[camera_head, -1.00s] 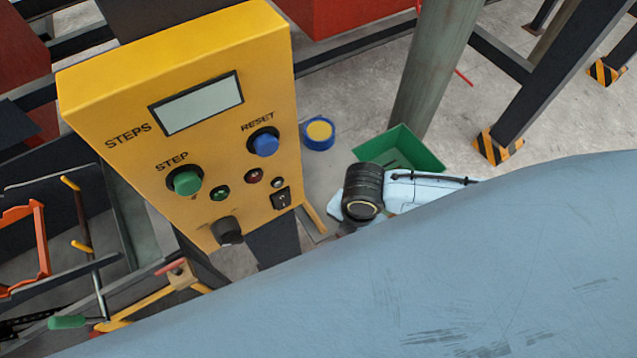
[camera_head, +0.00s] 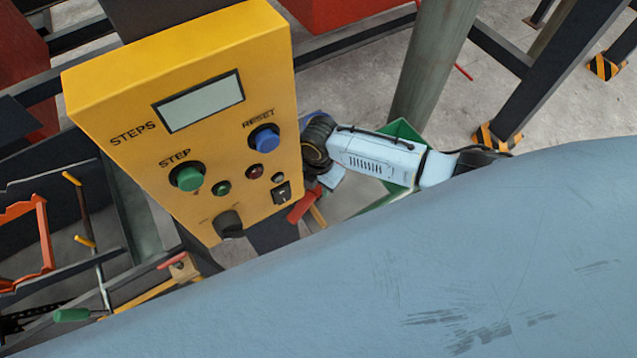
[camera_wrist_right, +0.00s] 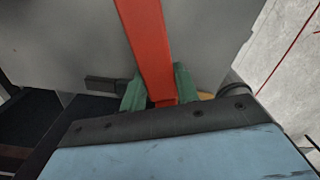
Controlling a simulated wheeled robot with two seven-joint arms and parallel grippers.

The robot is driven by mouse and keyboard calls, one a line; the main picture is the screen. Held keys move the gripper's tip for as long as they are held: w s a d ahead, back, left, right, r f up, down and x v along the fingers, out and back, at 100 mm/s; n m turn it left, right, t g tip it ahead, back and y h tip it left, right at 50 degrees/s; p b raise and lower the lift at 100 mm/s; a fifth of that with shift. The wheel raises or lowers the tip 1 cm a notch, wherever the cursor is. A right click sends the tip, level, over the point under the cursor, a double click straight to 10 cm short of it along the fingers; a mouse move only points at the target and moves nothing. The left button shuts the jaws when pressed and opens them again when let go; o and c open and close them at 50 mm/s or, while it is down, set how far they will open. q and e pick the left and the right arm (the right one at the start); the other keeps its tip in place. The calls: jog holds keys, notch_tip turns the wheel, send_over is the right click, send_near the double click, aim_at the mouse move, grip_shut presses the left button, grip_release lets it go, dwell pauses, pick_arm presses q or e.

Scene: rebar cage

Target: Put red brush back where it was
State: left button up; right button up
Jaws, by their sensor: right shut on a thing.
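The red brush (camera_wrist_right: 147,45) shows in the right wrist view as a long red bar running up from between the green fingers of my right gripper (camera_wrist_right: 158,92). The gripper is shut on it. In the head view a short red part of the brush (camera_head: 303,206) shows just right of the yellow control box's lower edge. My right gripper is mostly hidden there behind the box and my own wrist. The rest of the brush, including any bristles, is hidden. My left gripper is not in view.
The yellow control box (camera_head: 120,85) stands close left of my right wrist. A green bin (camera_head: 402,128) lies partly behind my right forearm. A grey-green post (camera_head: 432,70) rises behind it. Orange and yellow-handled tools (camera_head: 45,235) are at lower left.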

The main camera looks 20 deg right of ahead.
jog(key=o, duration=0.9)
notch_tip(320, 180, up, 12)
dwell(0.4)
